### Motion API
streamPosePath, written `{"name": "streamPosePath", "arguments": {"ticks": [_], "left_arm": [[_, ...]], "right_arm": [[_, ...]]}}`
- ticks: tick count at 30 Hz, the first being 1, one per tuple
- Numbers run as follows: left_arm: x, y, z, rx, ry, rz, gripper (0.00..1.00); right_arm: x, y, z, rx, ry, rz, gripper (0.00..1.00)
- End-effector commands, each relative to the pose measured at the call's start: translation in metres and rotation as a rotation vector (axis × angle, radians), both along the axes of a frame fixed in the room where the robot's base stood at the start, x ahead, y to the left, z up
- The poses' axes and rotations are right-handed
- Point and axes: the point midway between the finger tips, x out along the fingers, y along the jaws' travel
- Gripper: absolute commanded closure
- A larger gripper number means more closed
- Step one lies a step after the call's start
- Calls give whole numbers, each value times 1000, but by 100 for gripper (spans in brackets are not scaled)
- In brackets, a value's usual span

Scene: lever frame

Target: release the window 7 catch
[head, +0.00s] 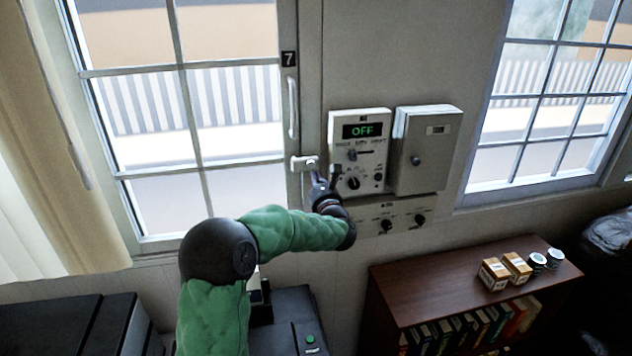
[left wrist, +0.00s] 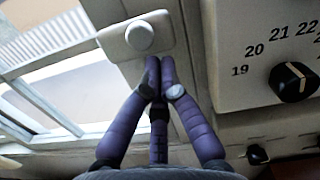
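The window 7 catch (head: 305,163) is a pale plate with a round knob on the window's right frame, below the black "7" label (head: 289,58) and a vertical white handle (head: 292,108). In the left wrist view, the catch (left wrist: 140,37) is at the top, its plate slightly tilted. My left gripper (head: 318,178) is just below and right of it. In the left wrist view, the purple fingers of this gripper (left wrist: 158,66) come together at the tips, close under the plate's lower edge. I see nothing between the tips; whether they touch the plate I cannot tell. My right gripper is out of view.
Right of the catch is a control panel (head: 344,124) reading "OFF", with dials, close to my gripper. A grey box (head: 425,150) hangs beside it, and a lower panel (head: 403,215) below. A bookcase (head: 440,285) carries small boxes and tins. A curtain (head: 50,150) hangs at left.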

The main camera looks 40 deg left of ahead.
Motion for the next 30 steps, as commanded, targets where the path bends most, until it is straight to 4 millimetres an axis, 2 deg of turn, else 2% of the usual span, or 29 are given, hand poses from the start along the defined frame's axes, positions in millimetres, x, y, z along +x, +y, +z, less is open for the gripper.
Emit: {"name": "streamPosePath", "arguments": {"ticks": [30], "left_arm": [[4, -4, 10, -125, -160, 0, 100]], "right_arm": [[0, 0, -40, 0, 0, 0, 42]]}}
